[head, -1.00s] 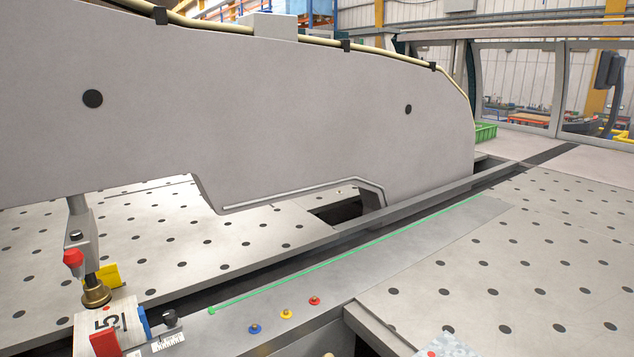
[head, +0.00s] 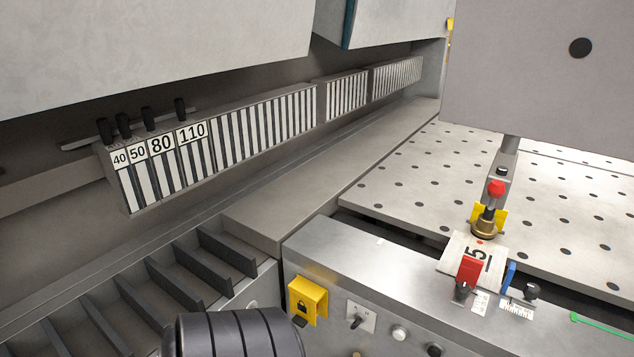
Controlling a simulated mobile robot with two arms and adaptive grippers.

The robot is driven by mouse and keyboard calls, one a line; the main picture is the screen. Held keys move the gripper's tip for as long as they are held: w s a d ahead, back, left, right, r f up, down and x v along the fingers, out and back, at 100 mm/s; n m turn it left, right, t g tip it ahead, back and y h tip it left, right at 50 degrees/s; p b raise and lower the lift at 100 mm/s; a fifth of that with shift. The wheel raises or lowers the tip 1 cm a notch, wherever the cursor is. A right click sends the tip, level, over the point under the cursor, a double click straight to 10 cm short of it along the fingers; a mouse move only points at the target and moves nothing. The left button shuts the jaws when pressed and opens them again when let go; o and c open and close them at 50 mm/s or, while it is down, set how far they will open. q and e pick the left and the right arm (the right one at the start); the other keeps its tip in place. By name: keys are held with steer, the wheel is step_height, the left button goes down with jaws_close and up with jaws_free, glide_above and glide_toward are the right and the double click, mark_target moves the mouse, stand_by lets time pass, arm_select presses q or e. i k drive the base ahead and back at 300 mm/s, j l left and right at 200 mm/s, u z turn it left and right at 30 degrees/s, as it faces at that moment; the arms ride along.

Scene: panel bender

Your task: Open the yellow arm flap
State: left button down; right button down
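In the head view a yellow flap-like plate (head: 500,217) sits behind a brass fitting (head: 484,227) at the lower end of the grey arm (head: 540,85). The fitting partly hides it, and I cannot tell how it is hinged. A red knob (head: 496,188) is above the fitting. I cannot tell from the view which yellow part is the arm flap. Neither of my grippers is in view.
A block marked 5 with a red clamp (head: 470,268) lies below the fitting. A row of numbered tool segments (head: 260,120) runs along the back left. Dark slotted dividers (head: 175,285) are at lower left. The perforated table (head: 420,190) is clear.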

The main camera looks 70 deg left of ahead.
mark_target(306, 311)
steer(key=u, duration=2.25)
steer(key=i, duration=0.2)
steer(key=u, duration=0.05)
